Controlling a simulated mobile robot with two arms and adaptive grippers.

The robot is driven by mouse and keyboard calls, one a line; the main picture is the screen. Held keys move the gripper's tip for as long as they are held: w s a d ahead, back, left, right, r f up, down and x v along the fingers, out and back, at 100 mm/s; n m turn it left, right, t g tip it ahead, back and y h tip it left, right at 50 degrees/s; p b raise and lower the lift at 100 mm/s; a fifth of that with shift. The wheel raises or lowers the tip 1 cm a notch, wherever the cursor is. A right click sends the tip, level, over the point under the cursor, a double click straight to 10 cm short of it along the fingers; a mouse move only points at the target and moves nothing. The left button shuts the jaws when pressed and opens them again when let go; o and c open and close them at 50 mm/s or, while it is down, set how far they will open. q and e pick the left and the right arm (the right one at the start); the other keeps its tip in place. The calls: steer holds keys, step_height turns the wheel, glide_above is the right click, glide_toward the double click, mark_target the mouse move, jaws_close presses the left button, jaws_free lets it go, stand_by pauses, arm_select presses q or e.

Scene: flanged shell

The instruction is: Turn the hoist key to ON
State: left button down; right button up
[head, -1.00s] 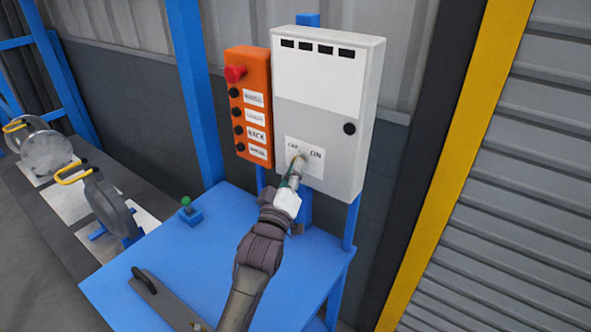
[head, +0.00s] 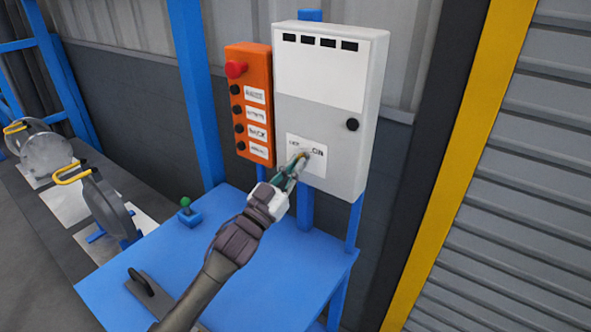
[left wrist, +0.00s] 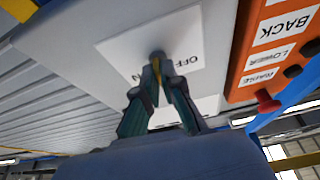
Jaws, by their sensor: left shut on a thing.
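The hoist key (left wrist: 156,70) is a small brass-coloured piece at the dark round lock (left wrist: 158,55) on a white OFF/ON label (left wrist: 120,45). The label sits low on the front of the grey control box (head: 318,110). My left gripper (head: 300,161) reaches up to the label from the lower left. In the left wrist view its fingertips (left wrist: 158,72) are closed together on the key. The fingers hide most of the key, so I cannot tell which word it points at. My right gripper is not in view.
An orange pendant panel (head: 249,105) with a red button and labelled black buttons stands left of the box. Below is a blue bench (head: 300,255) with a green-knobbed lever (head: 187,206) and a grey handled plate (head: 150,290). Round flanged parts (head: 108,205) stand at the left.

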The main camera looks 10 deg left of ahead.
arm_select(q)
steer(key=m+g+h, duration=0.1)
steer(key=m, duration=0.2)
steer(key=m+g+h, duration=0.1)
steer(key=m, duration=0.3)
steer(key=m+g+h+p, duration=0.1)
steer(key=m, duration=0.3)
steer(key=shift+w+a+r+g+h, duration=0.1)
steer(key=shift+a+g+h, duration=0.2)
steer(key=shift+h, duration=0.1)
steer(key=shift+m, duration=0.4)
steer(key=c, duration=1.3)
jaws_free()
steer(key=v, duration=1.2)
steer(key=shift+r, duration=0.1)
